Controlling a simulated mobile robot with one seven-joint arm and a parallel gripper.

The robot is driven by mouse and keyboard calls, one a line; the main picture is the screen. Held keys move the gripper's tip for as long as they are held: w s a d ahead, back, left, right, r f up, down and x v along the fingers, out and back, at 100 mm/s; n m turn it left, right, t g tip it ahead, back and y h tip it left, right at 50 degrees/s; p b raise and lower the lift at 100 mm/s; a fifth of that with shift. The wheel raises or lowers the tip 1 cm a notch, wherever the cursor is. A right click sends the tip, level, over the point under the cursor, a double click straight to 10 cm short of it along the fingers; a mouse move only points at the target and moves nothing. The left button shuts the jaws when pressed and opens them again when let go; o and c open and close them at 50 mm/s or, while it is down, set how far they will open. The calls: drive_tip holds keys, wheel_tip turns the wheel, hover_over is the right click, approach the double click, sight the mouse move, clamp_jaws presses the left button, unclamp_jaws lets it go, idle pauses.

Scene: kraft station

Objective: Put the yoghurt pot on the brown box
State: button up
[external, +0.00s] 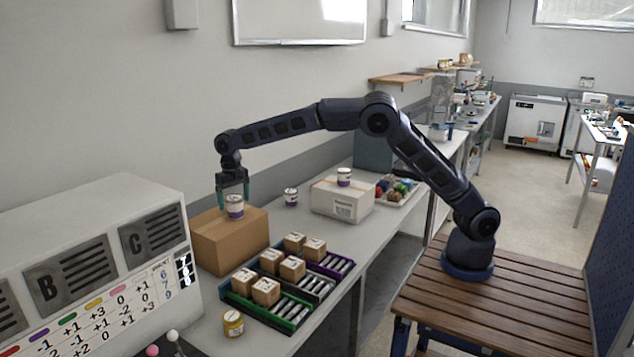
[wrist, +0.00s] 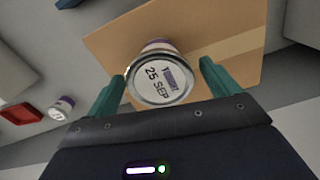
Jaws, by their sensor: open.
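A white yoghurt pot with a purple band (external: 235,208) is at the top of the brown box (external: 230,247), and appears to stand upright on it. In the wrist view, the pot's round lid (wrist: 161,78) reads "25 SEP", with the brown box (wrist: 225,30) below it. My gripper (external: 233,203) is over the box with its fingers pointing down, one on each side of the pot. In the wrist view, my gripper (wrist: 160,82) is open, with a clear gap at the right finger. The left finger looks close to the pot; I cannot tell if it touches.
A similar pot (external: 291,197) stands on the bench, and another (external: 344,177) on a white box (external: 341,200). Racks with small wooden blocks (external: 266,291) and a yellow jar (external: 233,324) are in front. A panelled machine (external: 100,260) stands at left. A tray of colourful items (external: 397,190) lies further back.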

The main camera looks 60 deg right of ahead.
sight(235, 197)
drive_tip(key=shift+r, duration=0.15)
wheel_tip(235, 197, up, 12)
idle(0.4)
drive_tip(key=shift+d+r, duration=0.1)
drive_tip(key=s+d+r, duration=0.4)
drive_tip(key=d, duration=0.3)
drive_tip(key=s+d+r+t+y, duration=0.1)
drive_tip(key=s+d+r, duration=0.2)
drive_tip(key=d, duration=0.5)
drive_tip(key=s+d+r, duration=0.4)
drive_tip(key=d, duration=0.3)
drive_tip(key=s+d+t, duration=0.1)
drive_tip(key=s+d, duration=1)
drive_tip(key=s, duration=0.4)
drive_tip(key=s+d+f+t, duration=0.1)
drive_tip(key=s+d+f, duration=0.2)
drive_tip(key=s, duration=0.5)
drive_tip(key=s+d+f+n, duration=0.1)
drive_tip(key=s+d+f, duration=0.2)
drive_tip(key=s, duration=0.6)
drive_tip(key=s+d+f+n+t+h, duration=0.1)
drive_tip(key=s+d+f, duration=0.1)
drive_tip(key=s+f, duration=0.3)
drive_tip(key=s, duration=0.4)
drive_tip(key=shift+s+d+f+t, duration=0.15)
drive_tip(key=shift+d+f+t, duration=0.15)
drive_tip(key=shift+d, duration=0.1)
